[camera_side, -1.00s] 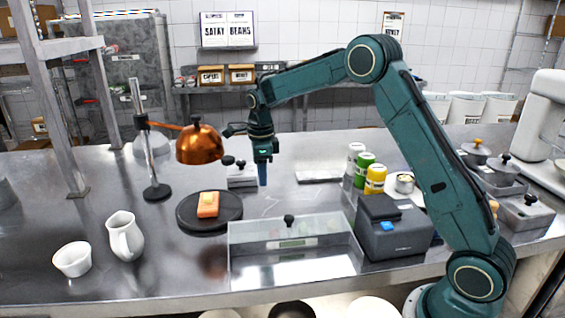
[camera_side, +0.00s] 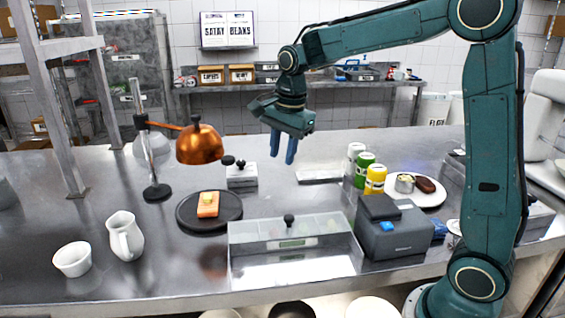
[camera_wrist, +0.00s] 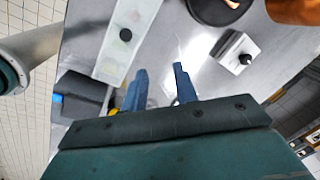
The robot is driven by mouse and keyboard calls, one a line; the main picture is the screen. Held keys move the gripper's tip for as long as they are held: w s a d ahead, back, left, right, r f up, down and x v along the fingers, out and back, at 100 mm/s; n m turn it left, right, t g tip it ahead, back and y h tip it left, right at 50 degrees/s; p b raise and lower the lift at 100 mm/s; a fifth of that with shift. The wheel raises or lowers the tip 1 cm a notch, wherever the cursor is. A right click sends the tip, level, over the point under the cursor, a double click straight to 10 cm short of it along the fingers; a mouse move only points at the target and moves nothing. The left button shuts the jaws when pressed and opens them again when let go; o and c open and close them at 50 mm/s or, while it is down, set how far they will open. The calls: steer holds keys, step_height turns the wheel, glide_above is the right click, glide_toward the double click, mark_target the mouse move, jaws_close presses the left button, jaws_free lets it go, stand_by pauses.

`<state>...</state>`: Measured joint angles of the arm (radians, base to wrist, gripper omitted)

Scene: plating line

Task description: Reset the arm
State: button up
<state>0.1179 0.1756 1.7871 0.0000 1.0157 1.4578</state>
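My gripper (camera_side: 283,147) is raised above the steel counter (camera_side: 290,190), with its two blue fingers pointing down. The fingers stand apart with nothing between them. In the wrist view, my gripper (camera_wrist: 160,85) also shows spread, empty fingers over bare counter. Below it in the side view are a small white container with a black knob (camera_side: 243,176) and a flat pale tray (camera_side: 319,177); it touches neither.
A black round plate (camera_side: 232,217) with an orange piece of food (camera_side: 208,204) sits under a copper lamp (camera_side: 201,145). A clear lidded box (camera_side: 290,262), a dark grey machine (camera_side: 395,240), several cans (camera_side: 375,179) and a white plate (camera_side: 432,196) stand in front and to the right. A white jug (camera_side: 125,238) is at left.

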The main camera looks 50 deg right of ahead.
steer(key=s+a+r+n+t, duration=0.1)
steer(key=s+a+n+t, duration=0.1)
steer(key=s+n, duration=0.7)
steer(key=s+a+n+t, duration=0.1)
steer(key=s+a+n, duration=0.2)
steer(key=s+n, duration=0.6)
steer(key=s, duration=0.6)
steer(key=shift+s+r+t, duration=0.25)
steer(key=shift+r+t, duration=0.15)
